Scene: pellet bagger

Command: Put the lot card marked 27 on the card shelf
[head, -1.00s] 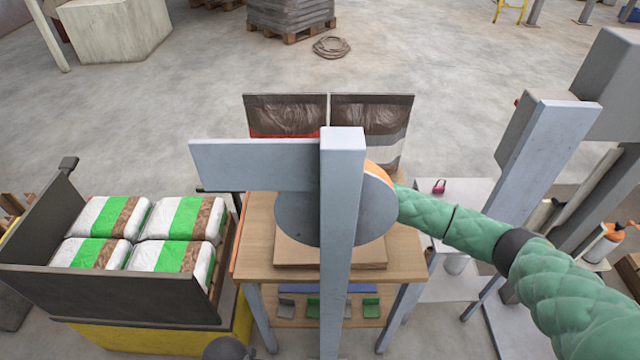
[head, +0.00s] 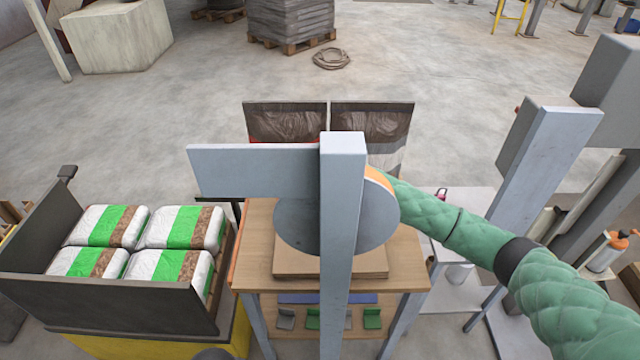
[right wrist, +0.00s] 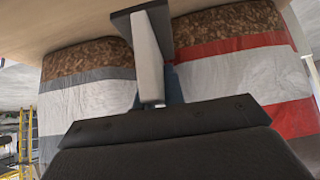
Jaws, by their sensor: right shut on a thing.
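In the right wrist view my right gripper (right wrist: 158,104) is shut on a grey L-shaped piece (right wrist: 148,60) with a dark foot, apparently a lot card. Its marking does not show, so I cannot tell whether it is 27. The foot is close to a pale wood-coloured surface (right wrist: 70,25) at the top of that view. In the head view the grey post and disc hide my right gripper. Similar small cards, a grey one (head: 286,318) and a green one (head: 372,318) among them, stand on a low shelf (head: 265,313) under the table. My left gripper is not in view.
A grey post (head: 342,250) with a disc (head: 300,225) stands before the wooden table (head: 412,265). Behind are a red-banded bag (head: 287,124) and a grey-banded bag (head: 375,120). A dark bin (head: 110,300) at left holds several green-striped bags (head: 185,228).

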